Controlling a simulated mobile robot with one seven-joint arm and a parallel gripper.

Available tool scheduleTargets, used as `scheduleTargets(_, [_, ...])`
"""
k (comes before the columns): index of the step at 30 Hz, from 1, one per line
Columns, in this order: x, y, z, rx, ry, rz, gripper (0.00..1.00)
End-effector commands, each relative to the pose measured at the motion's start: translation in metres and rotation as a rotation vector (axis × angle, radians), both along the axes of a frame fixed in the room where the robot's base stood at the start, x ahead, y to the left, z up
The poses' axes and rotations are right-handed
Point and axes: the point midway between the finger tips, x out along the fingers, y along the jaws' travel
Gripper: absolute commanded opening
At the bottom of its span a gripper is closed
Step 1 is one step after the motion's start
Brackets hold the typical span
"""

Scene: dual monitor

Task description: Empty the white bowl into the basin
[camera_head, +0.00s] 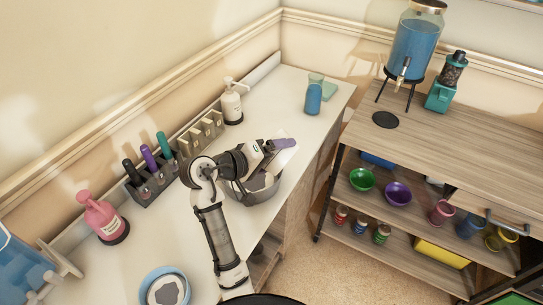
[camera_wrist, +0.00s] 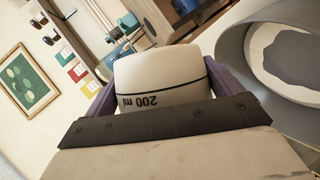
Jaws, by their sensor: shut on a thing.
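My gripper (camera_head: 280,144) is shut on a white vessel, the white bowl (camera_wrist: 160,78), above the basin. In the wrist view the bowl sits between my purple fingers (camera_wrist: 158,72). It has a dark line and a "200 ml" mark that reads upside down in this view. In the head view a bit of the bowl (camera_head: 287,156) shows just below my fingers. The grey metal basin (camera_head: 262,190) stands on the white counter, partly hidden by my arm. Its grey wall (camera_wrist: 233,55) is at the right of the wrist view, with a grey patch inside. The bowl's contents are hidden.
Along the wall stand a pink pump bottle (camera_head: 101,218), a dark holder (camera_head: 152,185) with coloured handles, a beige rack (camera_head: 203,132) and a white pump bottle (camera_head: 231,104). A wooden shelf unit (camera_head: 440,138) is at right.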

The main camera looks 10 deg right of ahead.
Motion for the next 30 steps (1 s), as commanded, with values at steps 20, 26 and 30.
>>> scheduleTargets(20, [-0.011,-0.013,-0.036,0.493,-0.427,-0.001,0.59])
scheduleTargets(26, [-0.014,-0.016,-0.044,0.611,-0.529,0.0,0.59])
scheduleTargets(30, [-0.015,-0.018,-0.048,0.688,-0.596,0.001,0.59])
